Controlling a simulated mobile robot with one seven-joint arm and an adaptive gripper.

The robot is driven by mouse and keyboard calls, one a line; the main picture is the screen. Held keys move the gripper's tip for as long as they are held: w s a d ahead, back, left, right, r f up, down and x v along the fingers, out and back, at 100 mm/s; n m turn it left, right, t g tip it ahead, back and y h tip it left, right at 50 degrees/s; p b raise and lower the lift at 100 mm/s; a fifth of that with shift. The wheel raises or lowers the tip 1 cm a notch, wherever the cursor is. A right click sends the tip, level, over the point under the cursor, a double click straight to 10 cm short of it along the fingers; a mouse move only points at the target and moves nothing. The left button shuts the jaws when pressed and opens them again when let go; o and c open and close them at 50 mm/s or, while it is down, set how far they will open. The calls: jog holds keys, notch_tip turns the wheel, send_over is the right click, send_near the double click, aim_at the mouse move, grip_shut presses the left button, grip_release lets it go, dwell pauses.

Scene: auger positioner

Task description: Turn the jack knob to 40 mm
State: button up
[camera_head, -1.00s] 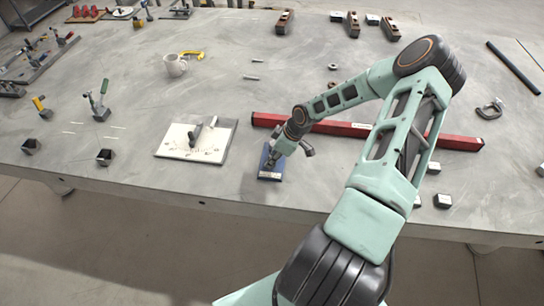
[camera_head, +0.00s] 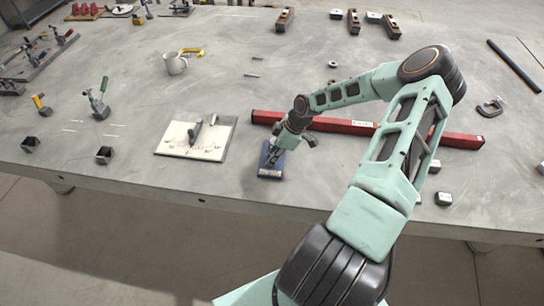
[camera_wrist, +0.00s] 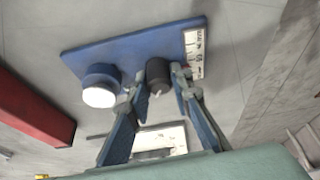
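The jack is a blue block (camera_head: 270,173) near the front middle of the table, partly hidden by my wrist. In the wrist view its blue body (camera_wrist: 125,48) carries a dark cylindrical knob (camera_wrist: 158,72), a blue post with a white round top (camera_wrist: 99,92), and a white scale label (camera_wrist: 194,55). My gripper (camera_wrist: 158,80) has one fingertip on each side of the dark knob. The fingers are apart, with the knob between them; whether both touch it is unclear. The scale reading is too small to read. In the head view my gripper (camera_head: 274,153) is over the blue block.
A long red bar (camera_head: 345,127) lies behind the jack and shows in the wrist view (camera_wrist: 30,108). A white board with a dark handle (camera_head: 175,140) lies to the left. A mug (camera_head: 176,65) stands farther back. Bare table surrounds the jack's front.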

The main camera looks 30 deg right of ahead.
jog(key=o, duration=0.4)
jog(key=shift+v, duration=4)
